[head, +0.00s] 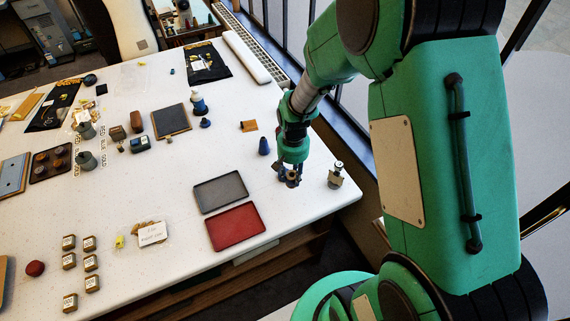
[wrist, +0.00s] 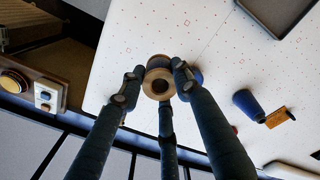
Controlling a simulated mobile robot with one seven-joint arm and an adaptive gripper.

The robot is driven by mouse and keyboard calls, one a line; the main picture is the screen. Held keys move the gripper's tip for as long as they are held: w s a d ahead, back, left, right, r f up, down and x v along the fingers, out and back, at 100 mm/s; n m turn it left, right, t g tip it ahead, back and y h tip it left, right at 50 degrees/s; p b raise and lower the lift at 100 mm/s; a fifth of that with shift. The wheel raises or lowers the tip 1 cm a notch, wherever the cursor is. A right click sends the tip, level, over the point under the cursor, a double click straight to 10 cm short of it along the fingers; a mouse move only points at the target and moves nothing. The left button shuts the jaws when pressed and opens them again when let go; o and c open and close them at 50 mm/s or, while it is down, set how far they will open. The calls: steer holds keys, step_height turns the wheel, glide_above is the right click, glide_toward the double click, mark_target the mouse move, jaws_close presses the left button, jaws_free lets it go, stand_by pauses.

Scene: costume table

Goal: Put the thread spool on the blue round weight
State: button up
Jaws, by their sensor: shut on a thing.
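My gripper (wrist: 153,85) is shut on the thread spool (wrist: 158,72), a pale wooden, round piece with a dark hole in its end. In the wrist view the spool sits between the fingertips. In the head view my gripper (head: 291,178) is low over the table's right end, and the spool is small and mostly covered by the fingers.
A blue cone (head: 264,146) and an orange block (head: 249,126) stand behind my gripper. A grey tray (head: 221,191) and a red tray (head: 236,227) lie to its left. A small metallic figure (head: 336,174) stands to its right, near the table's edge.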

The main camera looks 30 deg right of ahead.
steer(key=w, duration=0.2)
steer(key=w+d, duration=0.1)
steer(key=w, duration=0.5)
steer(key=shift+d+f, duration=0.15)
steer(key=shift+f, duration=0.25)
steer(key=shift+w, duration=0.2)
steer(key=shift+w+d+f, duration=0.1)
steer(key=shift+f, duration=1.7)
steer(key=shift+f, duration=0.15)
steer(key=o, duration=1.1)
steer(key=shift+o, duration=0.2)
